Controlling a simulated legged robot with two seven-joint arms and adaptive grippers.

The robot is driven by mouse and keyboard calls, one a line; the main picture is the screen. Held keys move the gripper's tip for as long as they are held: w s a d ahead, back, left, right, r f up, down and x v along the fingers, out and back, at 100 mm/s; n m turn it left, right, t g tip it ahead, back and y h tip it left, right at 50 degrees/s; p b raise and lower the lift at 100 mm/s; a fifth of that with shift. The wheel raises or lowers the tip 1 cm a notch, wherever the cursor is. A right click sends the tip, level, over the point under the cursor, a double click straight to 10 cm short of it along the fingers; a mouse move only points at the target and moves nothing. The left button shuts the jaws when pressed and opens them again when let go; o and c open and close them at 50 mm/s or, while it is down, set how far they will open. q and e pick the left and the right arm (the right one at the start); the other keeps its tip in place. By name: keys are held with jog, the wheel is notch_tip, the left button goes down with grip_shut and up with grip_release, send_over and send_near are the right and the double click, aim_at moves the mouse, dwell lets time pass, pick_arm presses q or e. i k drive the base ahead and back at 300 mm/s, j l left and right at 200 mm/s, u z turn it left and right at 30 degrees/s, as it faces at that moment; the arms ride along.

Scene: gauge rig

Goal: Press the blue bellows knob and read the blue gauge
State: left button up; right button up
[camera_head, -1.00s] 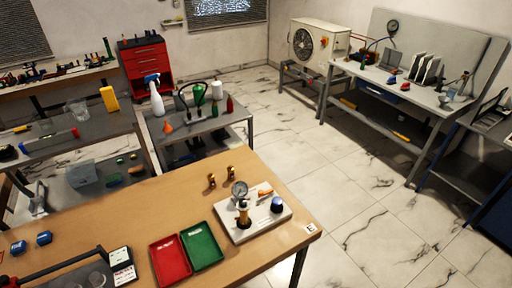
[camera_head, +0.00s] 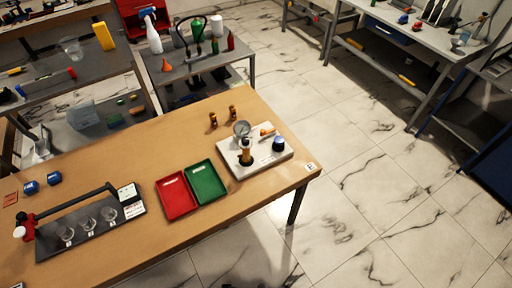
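The gauge rig is a white base plate (camera_head: 262,165) near the right end of the wooden table (camera_head: 135,160). A round gauge (camera_head: 242,128) stands on it above a brass fitting (camera_head: 246,154). A dark blue knob (camera_head: 278,143) sits on the plate's right side. An orange-handled part (camera_head: 267,132) lies between gauge and knob. The gauge's reading is too small to make out, and its face shows no clear blue. Neither of my grippers is in view.
A red tray (camera_head: 176,196) and a green tray (camera_head: 206,182) lie left of the rig. Two small brass pieces (camera_head: 232,113) stand behind it. A dark rack with small glass cups (camera_head: 90,226) is at left. The table's right edge is close to the rig.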

aim_at(278, 140)
jog(key=i+l+z, duration=0.25)
jog(key=i+l, duration=0.15)
jog(key=i+l+z, duration=0.25)
jog(key=i+l, duration=0.2)
